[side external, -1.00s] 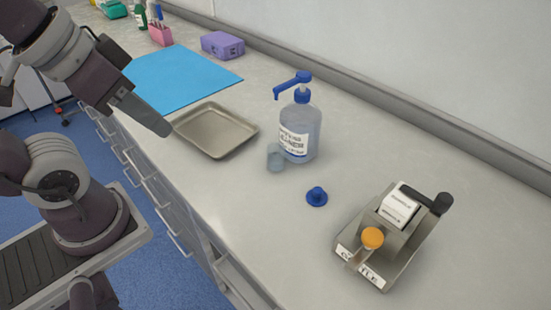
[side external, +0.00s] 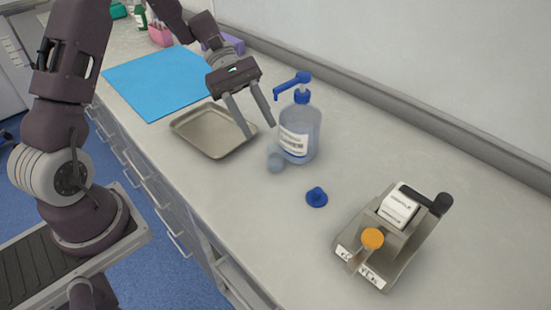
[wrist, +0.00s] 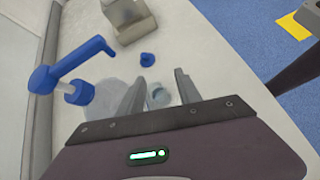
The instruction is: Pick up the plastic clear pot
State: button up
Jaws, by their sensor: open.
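The clear plastic pot (side external: 276,161) is a small bluish see-through cup standing on the counter, just left of the pump bottle. In the wrist view the pot (wrist: 159,96) shows between my fingers, beyond their tips. My gripper (side external: 260,131) is open and empty, above the counter between the metal tray and the pump bottle, a little short of the pot. The gripper (wrist: 160,82) also shows in the wrist view with its two fingers apart. A blue cap (side external: 317,196) lies on the counter to the right of the pot.
A clear bottle with a blue pump (side external: 300,135) stands very close to the pot. A metal tray (side external: 187,143) lies to the left, a blue mat (side external: 140,85) behind it. A label dispenser (side external: 400,245) stands at the right.

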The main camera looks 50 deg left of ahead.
aim_at(270, 149)
jog(key=w+f+n, duration=0.1)
jog(key=a+f+n+h, duration=0.1)
jog(key=f, duration=0.1)
jog(key=w+a+f+n+t+h, duration=0.1)
jog(key=f, duration=0.1)
jog(key=shift+w+f, duration=0.2)
jog(key=shift+w, duration=0.1)
jog(key=x, duration=0.4)
jog(key=f+x, duration=0.1)
jog(key=x, duration=0.2)
jog(key=shift+a, duration=0.3)
grip_shut()
